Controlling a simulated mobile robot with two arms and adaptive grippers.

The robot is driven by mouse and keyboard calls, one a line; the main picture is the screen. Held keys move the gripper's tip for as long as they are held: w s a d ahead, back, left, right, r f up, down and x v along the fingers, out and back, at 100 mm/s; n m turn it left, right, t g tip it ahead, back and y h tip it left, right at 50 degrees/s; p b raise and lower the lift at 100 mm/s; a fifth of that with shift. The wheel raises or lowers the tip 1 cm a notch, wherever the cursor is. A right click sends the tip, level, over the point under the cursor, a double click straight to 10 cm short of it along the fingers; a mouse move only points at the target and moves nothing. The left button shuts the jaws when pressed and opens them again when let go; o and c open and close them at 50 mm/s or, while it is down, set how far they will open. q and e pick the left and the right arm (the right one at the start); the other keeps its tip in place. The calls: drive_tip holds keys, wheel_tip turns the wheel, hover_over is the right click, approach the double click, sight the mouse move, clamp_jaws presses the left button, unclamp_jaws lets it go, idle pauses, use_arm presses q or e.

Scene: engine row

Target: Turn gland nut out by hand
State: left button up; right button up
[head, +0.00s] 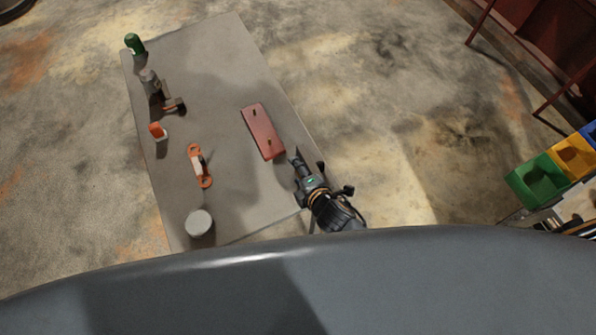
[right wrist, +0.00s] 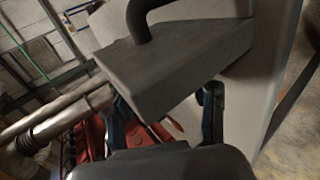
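I cannot make out the gland nut for sure in either view. My right gripper (head: 298,163) is by the right edge of the grey table, close to the red plate (head: 263,131) with two small brass-coloured pegs. In the right wrist view my right gripper (right wrist: 168,106) has its two dark fingers well apart. A dark grey slab (right wrist: 170,68) with a black curved bar fills the space before them and hides part of the left finger. I see nothing clearly clamped. My left gripper is not in view.
The grey table (head: 215,110) holds a green container (head: 134,43), a pale round-topped item (head: 199,222) and an orange-and-white piece (head: 200,167). Coloured bins (head: 540,180) stand at the right. Thick metal pipes (right wrist: 50,118) and red machinery (right wrist: 90,140) show in the wrist view.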

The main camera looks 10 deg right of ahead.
drive_tip(key=v, duration=1.2)
